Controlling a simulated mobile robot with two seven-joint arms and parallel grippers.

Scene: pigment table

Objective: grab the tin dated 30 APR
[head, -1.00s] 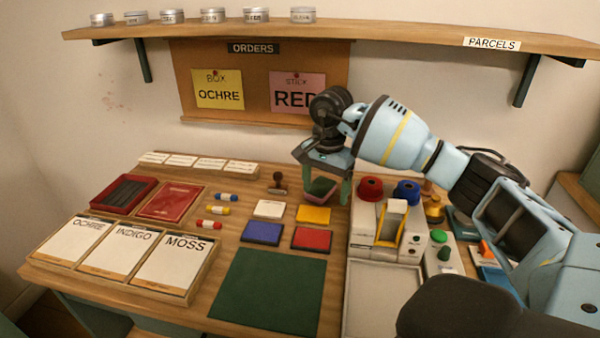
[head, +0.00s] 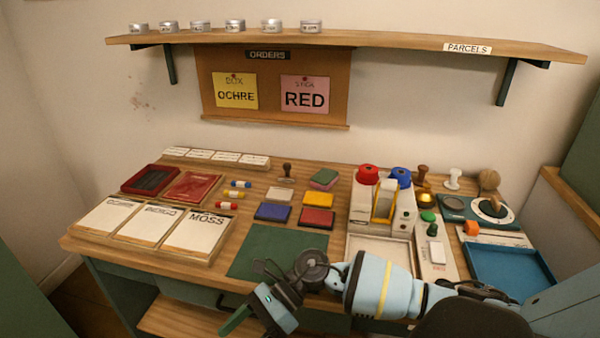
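Several small round metal tins stand in a row on the left part of the wall shelf (head: 400,42), among them a leftmost tin (head: 139,28), a middle tin (head: 235,26) and a rightmost tin (head: 311,26). Their front labels are too small to read, so I cannot tell which is dated 30 APR. My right gripper (head: 250,325) hangs low at the front edge of the table, far below the tins. One green finger shows; its opening is unclear, and I see nothing held. My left gripper is not in view.
The orders board (head: 277,95) hangs under the shelf. The table holds a green mat (head: 275,250), colour pads, word cards, a white two-knob device (head: 383,205) and a blue tray (head: 508,268). A pink-and-green block (head: 325,178) lies at the back. The shelf's right half is clear.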

